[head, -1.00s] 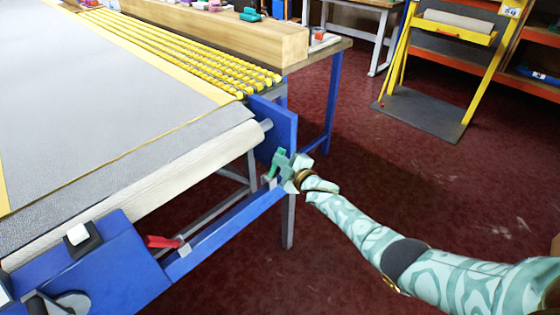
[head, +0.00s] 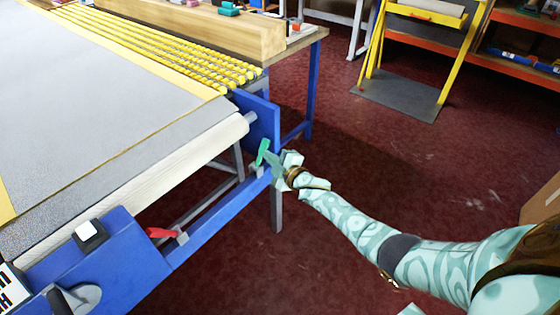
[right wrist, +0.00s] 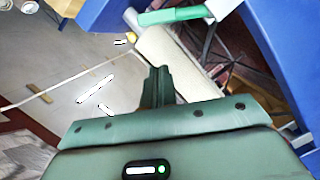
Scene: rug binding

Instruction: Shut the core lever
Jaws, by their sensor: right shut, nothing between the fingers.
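A lever with a green handle (head: 262,152) stands tilted by the blue end plate (head: 262,118), near the end of the pale roll core (head: 215,138). The green handle (right wrist: 176,16) also shows at the top of the right wrist view, across the end of the pale core (right wrist: 178,62). My right gripper (head: 275,166) is just right of the lever in the head view. Its fingers (right wrist: 158,75) are closed together with nothing between them, and the handle lies beyond their tips. I cannot tell whether they touch the lever. My left gripper is out of view.
A red lever (head: 160,233) sits on the blue lower rail (head: 205,222). Grey rug (head: 90,90) covers the table. Yellow twisted rods (head: 160,45) and a wooden beam (head: 200,25) lie behind. The dark red floor (head: 370,150) right of the table is open.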

